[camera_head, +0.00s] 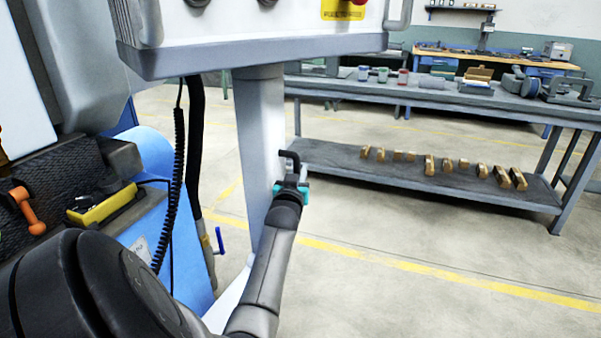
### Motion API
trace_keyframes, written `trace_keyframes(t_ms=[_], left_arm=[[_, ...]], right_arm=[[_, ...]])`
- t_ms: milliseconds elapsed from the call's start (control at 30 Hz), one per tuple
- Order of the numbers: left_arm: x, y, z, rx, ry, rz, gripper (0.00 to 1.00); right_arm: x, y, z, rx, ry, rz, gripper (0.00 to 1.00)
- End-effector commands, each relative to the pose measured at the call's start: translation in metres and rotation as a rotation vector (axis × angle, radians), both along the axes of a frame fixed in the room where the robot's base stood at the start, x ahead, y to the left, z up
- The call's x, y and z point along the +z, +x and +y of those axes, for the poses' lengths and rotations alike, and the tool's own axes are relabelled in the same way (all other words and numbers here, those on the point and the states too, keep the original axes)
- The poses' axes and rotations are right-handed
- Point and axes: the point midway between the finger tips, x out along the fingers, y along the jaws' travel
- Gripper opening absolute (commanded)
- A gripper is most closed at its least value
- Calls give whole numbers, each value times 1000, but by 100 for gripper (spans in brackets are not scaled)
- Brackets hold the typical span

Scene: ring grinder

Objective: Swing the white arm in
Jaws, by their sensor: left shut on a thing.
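The white arm (257,130) is an upright post, hanging below a grey-white control box (250,52) at the top of the view. A small black handle (290,157) sticks out at the post's right side. My left gripper (291,180), with teal fingers, is shut on this handle, close beside the post. The fingers and wrist hide the handle's lower part. My left arm reaches up to it from the bottom of the view. My right gripper is not in view.
A black coiled cable (176,170) hangs beside the post. A grey workbench (440,98) with a lower shelf stands at the right. The floor before it is clear.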

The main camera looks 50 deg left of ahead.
Motion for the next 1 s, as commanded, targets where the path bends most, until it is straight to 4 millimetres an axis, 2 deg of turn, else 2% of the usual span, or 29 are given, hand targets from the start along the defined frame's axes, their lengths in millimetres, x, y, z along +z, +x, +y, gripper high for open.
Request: trace_keyframes(t_ms=[33,67,167,467,567,700,833,1000], left_arm=[[6,-5,8,15,10,-3,0],[6,-5,8,15,10,-3,23],[5,-5,8,15,10,-3,34],[4,-8,5,14,7,0,34],[3,-14,0,14,7,1,34],[3,-25,-11,13,6,3,34],[3,-44,-30,13,4,4,34],[3,-71,-55,11,4,4,34]], right_arm=[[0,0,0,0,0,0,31],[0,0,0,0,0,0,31],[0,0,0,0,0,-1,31],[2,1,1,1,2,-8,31],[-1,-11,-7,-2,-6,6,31],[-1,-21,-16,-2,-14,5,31],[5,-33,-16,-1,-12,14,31],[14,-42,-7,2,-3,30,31]])
